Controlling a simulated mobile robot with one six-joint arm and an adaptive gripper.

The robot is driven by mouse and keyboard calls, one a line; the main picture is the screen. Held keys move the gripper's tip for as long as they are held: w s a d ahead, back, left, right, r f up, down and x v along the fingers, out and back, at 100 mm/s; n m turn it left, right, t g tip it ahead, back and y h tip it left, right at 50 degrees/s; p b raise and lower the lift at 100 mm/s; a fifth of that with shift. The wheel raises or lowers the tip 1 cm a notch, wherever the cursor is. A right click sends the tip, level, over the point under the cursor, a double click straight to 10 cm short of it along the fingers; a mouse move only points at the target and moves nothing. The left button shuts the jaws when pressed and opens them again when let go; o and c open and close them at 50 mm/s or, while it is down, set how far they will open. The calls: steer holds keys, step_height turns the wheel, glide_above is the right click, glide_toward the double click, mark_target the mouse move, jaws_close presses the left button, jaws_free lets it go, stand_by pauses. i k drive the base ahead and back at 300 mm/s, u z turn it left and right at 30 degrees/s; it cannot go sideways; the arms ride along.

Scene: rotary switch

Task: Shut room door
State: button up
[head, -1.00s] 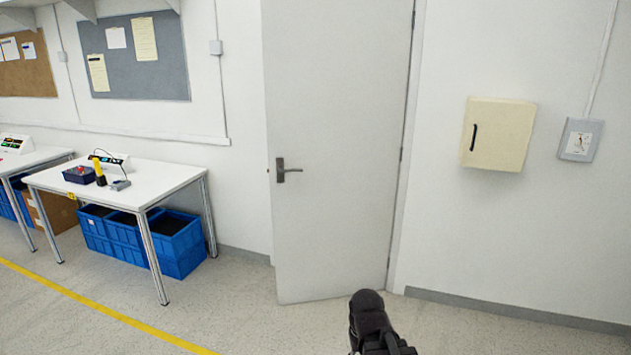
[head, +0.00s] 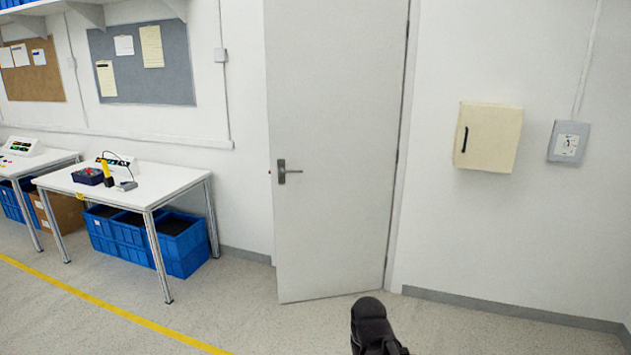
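The room door (head: 335,150) is a tall light-grey panel in the middle of the head view. It stands ajar, with its lower free edge swung out from the wall. Its hinge side is at the right and its grey lever handle (head: 288,171) is near the left edge. A dark rounded part of my arm (head: 370,322) shows at the bottom, in front of the foot of the door and apart from the handle. My gripper's fingers are not visible.
A white table (head: 130,184) with small devices stands left of the door, with blue bins (head: 180,243) beneath it. A cream wall box (head: 488,137) and a grey switch panel (head: 568,142) hang at the right. The floor (head: 250,310) before the door is clear.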

mark_target(334, 69)
steer(key=z, duration=0.15)
steer(key=i, duration=0.95)
steer(key=u, duration=0.05)
